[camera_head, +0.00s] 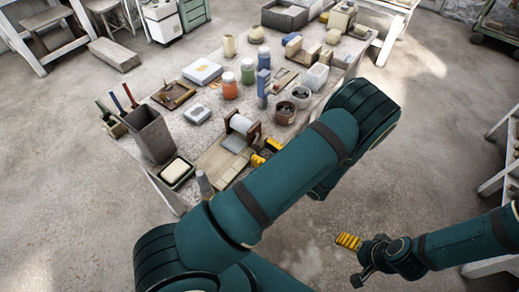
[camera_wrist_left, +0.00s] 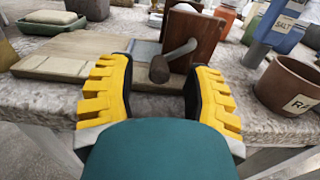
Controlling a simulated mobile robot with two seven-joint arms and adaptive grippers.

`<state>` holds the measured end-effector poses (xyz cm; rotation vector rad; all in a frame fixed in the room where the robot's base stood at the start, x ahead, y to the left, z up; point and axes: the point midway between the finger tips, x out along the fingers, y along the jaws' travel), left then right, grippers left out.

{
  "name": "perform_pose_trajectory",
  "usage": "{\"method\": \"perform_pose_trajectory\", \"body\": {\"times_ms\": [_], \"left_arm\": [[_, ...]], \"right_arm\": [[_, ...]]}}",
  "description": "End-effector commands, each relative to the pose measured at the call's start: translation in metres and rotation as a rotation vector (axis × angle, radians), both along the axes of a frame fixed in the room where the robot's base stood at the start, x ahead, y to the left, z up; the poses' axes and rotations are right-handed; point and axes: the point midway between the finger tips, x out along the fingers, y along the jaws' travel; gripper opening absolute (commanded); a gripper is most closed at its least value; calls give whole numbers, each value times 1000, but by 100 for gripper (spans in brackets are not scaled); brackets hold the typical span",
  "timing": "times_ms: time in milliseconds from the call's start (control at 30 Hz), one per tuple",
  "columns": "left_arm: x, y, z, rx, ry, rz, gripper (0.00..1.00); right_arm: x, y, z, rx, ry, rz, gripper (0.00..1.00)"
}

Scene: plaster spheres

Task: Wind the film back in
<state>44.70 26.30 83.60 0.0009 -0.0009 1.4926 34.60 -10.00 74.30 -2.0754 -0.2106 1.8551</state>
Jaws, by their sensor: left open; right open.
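A roll of white film (camera_head: 242,125) sits between brown wooden uprights on a board (camera_head: 213,158) near the table's front edge. In the left wrist view, one wooden upright (camera_wrist_left: 196,38) carries a grey metal crank with a dark rounded handle (camera_wrist_left: 159,69). My left gripper (camera_head: 265,152) is open beside the crank. In its wrist view, the yellow fingers stand on either side of the handle, with gaps at both sides. The roll is mostly out of that view. My right gripper (camera_head: 350,242) is open and empty, over the floor to the right of the table.
A soap-like block in a green tray (camera_head: 177,171) and a tall grey container (camera_head: 150,134) stand to the left. Floor around the right gripper is clear.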

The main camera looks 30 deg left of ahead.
Motion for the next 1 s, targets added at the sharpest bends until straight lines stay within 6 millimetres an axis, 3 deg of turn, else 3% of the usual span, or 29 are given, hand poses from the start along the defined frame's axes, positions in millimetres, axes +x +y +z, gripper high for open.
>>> {"method": "perform_pose_trajectory", "body": {"times_ms": [200, 467, 600, 633, 1000], "left_arm": [[1, 12, 0, -2, 0, -1, 51], [1, 12, 0, -1, 0, 0, 54], [1, 12, 0, -1, 0, 0, 4], [1, 12, 0, -1, 0, 0, 0], [0, 12, 2, 2, 29, 0, 0]], "right_arm": [[0, 0, -1, 0, -1, 0, 87], [0, 0, -1, 0, -1, 0, 87], [0, 0, -1, 0, -1, 0, 87], [0, 0, -1, 0, -1, 0, 87], [0, 0, 3, 0, 1, 0, 87]]}}
